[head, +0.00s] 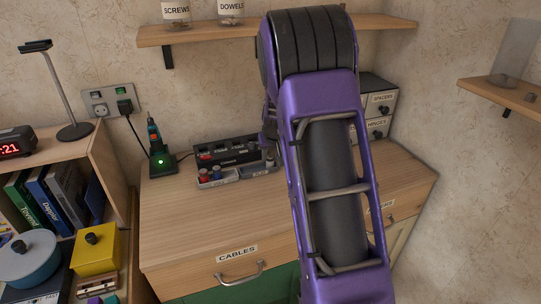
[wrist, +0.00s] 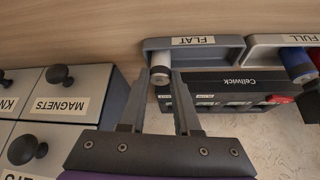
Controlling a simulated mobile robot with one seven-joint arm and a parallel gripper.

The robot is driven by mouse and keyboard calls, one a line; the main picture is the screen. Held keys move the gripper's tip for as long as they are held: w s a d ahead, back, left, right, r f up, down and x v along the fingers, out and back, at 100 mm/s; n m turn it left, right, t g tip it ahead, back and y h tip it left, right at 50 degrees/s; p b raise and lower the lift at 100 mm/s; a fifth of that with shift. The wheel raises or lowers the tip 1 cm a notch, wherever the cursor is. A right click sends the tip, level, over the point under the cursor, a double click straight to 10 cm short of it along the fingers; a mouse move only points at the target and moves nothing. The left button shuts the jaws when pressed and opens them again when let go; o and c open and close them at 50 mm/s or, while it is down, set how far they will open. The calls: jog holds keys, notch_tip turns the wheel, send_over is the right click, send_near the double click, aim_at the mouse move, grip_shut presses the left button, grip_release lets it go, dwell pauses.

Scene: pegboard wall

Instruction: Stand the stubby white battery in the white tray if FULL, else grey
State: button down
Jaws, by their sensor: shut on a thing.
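My gripper (wrist: 162,78) is shut on the stubby white battery (wrist: 161,62), which shows pale between the fingertips in the wrist view. The battery is at the end of the grey tray (wrist: 150,44) labelled FLAT; I cannot tell whether it touches the tray floor. The white tray (wrist: 251,50) labelled FULL is beside it and holds a blue battery (wrist: 298,64) and others partly cut off. The black Cellwick charger (wrist: 220,80) stands along the trays. In the head view, the charger (head: 229,148) and white tray (head: 207,184) show, while my arm hides most of the gripper.
Drawers labelled MAGNETS (wrist: 62,92) are close beside my gripper in the wrist view. A green-lit charging stand with a tool (head: 160,158) is left of the trays in the head view. A shelf with jars (head: 176,12) is above. The desk front (head: 200,230) is clear.

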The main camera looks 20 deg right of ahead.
jog(key=c, duration=0.6)
grip_release()
jog(key=shift+r+p, duration=0.35)
jog(key=shift+r, duration=0.05)
jog(key=p+v, duration=0.1)
jog(key=v, duration=1)
jog(key=shift+s+r, duration=0.2)
jog(key=shift+s, duration=0.15)
